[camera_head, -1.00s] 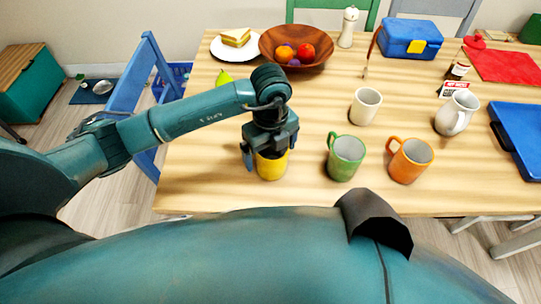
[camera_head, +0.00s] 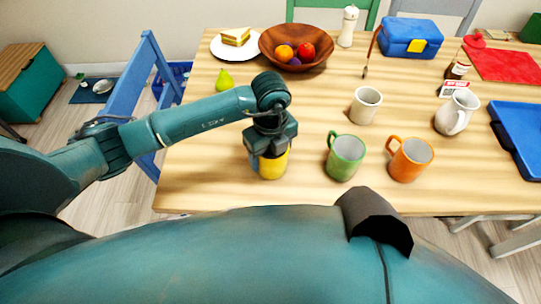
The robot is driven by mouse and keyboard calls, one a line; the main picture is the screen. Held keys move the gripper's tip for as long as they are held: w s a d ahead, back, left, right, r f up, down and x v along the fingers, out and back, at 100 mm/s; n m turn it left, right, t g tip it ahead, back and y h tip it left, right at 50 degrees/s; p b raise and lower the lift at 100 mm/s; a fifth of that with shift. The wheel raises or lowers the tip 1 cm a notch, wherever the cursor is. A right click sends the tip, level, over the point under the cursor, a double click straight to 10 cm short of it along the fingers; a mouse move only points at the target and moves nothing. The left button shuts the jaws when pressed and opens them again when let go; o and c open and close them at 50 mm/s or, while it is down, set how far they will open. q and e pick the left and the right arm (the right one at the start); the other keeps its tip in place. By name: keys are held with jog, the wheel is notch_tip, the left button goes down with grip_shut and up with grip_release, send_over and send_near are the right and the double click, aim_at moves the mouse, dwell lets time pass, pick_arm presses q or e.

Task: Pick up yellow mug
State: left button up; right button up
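The yellow mug (camera_head: 274,165) stands on the wooden table (camera_head: 220,185) near its front edge. My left gripper (camera_head: 265,155) is above and around it, pointing down. One blue finger lies against the mug's left side, and the gripper looks shut on the mug. The gripper body hides the mug's upper part and rim, and the other finger is hidden. The mug appears to rest on the table. My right gripper is not in view.
A green mug (camera_head: 345,158) and an orange mug (camera_head: 409,160) stand to the right, with a white cup (camera_head: 365,105) behind and a white pitcher (camera_head: 457,113) further right. A pear (camera_head: 224,80) and a wooden bowl (camera_head: 300,65) are behind the arm. Table left of the mug is clear.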

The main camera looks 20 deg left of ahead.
pick_arm(q)
jog(key=shift+c, duration=0.8)
jog(key=shift+r, duration=0.15)
